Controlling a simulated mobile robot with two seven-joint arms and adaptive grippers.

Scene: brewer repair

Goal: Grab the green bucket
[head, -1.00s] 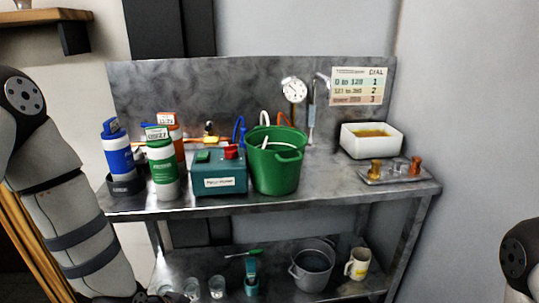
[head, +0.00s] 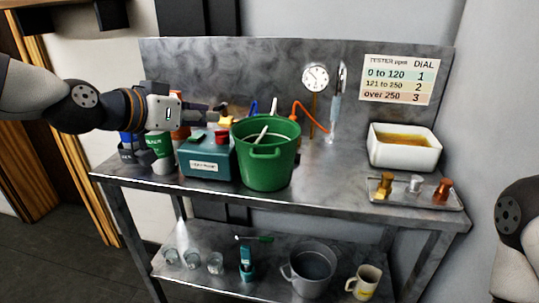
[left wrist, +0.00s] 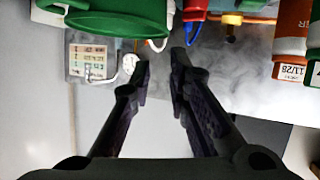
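The green bucket (head: 268,168) stands upright on the metal bench, just right of a teal box, with a white item showing inside its mouth. It also shows at the top left of the left wrist view (left wrist: 118,20). My left gripper (head: 212,112) is above the bench, left of the bucket and over the teal box, pointing right. In the left wrist view its two fingers (left wrist: 160,65) are apart with nothing between them, and do not touch the bucket. My right gripper is out of view; only part of that arm shows at the right edge.
The teal box (head: 206,165) and several bottles stand left of the bucket, partly behind my arm. An orange hose (head: 306,113) and a gauge (head: 316,78) are behind it. A white tray (head: 404,155) is at right. The bench between bucket and tray is clear.

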